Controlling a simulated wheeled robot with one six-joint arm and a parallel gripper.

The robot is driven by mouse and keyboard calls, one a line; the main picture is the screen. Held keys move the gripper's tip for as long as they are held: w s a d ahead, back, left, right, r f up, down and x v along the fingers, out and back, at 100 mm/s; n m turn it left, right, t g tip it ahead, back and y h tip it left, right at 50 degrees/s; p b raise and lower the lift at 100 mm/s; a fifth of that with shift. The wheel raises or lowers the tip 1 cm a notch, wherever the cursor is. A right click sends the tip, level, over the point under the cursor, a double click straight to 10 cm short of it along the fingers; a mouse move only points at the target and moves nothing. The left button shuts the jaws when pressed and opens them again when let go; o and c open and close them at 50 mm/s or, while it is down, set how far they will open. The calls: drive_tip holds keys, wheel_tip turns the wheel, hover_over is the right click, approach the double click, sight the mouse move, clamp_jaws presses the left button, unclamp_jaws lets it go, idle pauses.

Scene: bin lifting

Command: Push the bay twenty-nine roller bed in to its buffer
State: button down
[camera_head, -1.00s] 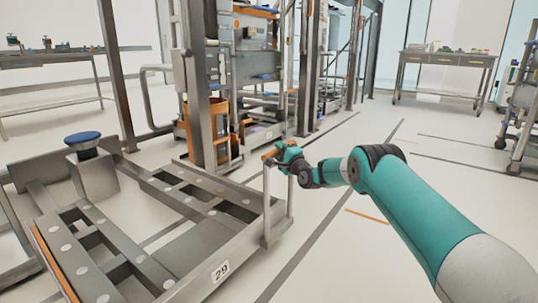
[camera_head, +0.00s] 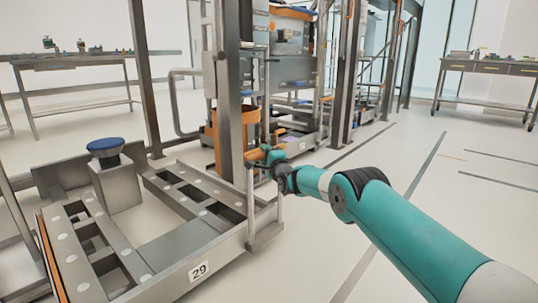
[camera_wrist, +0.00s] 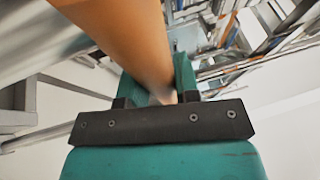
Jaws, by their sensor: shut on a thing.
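The bay twenty-nine roller bed (camera_head: 150,275) is a low grey metal frame with pale roller discs and a "29" plate on its front edge. An upright handle with an orange grip (camera_head: 257,152) stands at its right corner. My gripper (camera_head: 266,157) is shut on this grip; in the wrist view the orange bar (camera_wrist: 125,35) runs between the jaws (camera_wrist: 158,92). The buffer, a grey block with a blue round cap (camera_head: 105,146), stands at the bed's far left. Whether the bed touches it, I cannot tell.
A grey rack post (camera_head: 229,95) and an orange frame (camera_head: 222,140) stand close behind the handle. Workbenches (camera_head: 75,60) stand at the back left and back right (camera_head: 490,66). The floor to the right, with dark lines, is clear.

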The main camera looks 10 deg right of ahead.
drive_tip(key=shift+w+d, duration=0.25)
drive_tip(key=shift+d, duration=0.05)
drive_tip(key=c, duration=0.9)
unclamp_jaws()
drive_tip(key=shift+c, duration=0.2)
drive_tip(key=shift+o, duration=0.5)
drive_tip(key=shift+a, duration=0.35)
drive_tip(key=shift+s+p, duration=0.2)
drive_tip(key=shift+p, duration=0.1)
drive_tip(key=shift+s+p, duration=0.25)
drive_tip(key=shift+p, duration=0.15)
drive_tip(key=p+v, duration=0.5)
drive_tip(key=v, duration=1.1)
drive_tip(key=shift+s+f, duration=0.25)
drive_tip(key=shift+f, duration=0.05)
drive_tip(key=shift+d, duration=0.1)
